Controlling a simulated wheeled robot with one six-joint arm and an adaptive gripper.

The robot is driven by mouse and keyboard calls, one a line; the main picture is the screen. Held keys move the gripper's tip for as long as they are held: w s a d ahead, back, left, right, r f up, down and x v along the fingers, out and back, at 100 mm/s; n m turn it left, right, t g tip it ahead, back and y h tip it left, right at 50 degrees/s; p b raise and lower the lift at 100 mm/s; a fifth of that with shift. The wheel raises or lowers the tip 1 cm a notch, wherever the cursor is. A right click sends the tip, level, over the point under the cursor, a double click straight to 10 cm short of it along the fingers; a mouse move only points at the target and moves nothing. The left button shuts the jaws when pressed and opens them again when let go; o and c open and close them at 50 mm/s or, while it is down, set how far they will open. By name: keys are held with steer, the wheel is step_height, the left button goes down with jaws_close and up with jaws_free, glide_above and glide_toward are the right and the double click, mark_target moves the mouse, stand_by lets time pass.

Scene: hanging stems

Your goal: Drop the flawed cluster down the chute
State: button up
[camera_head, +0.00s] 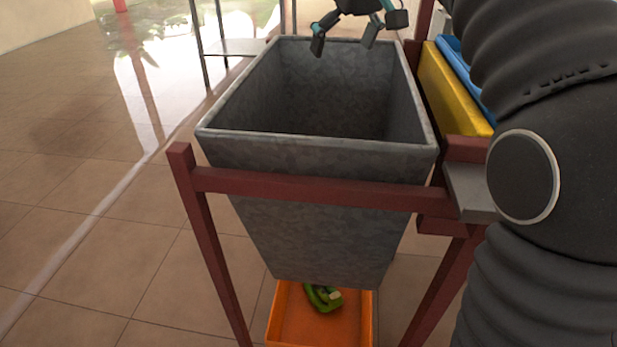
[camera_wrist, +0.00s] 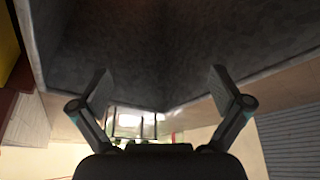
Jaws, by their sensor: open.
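The chute (camera_head: 320,160) is a grey metal hopper with a wide open top, held in a dark red frame. Its inner walls fill the upper part of the wrist view (camera_wrist: 200,50). My gripper (camera_head: 343,42) is at the chute's far rim, fingers spread and nothing between them. Its open fingers also show in the wrist view (camera_wrist: 162,90). A green cluster (camera_head: 323,297) with a pale patch lies in the orange tray (camera_head: 320,328) below the chute's lower end. Its details are too small to tell, and the chute partly covers the tray.
A yellow bin (camera_head: 452,88) and a blue bin (camera_head: 466,62) stand right of the chute. The dark red frame (camera_head: 310,190) surrounds the chute. A grey stand (camera_head: 235,47) is behind on the left. The tiled floor (camera_head: 90,160) on the left is clear.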

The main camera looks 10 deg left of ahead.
steer(key=v, duration=1.2)
steer(key=shift+s, duration=0.1)
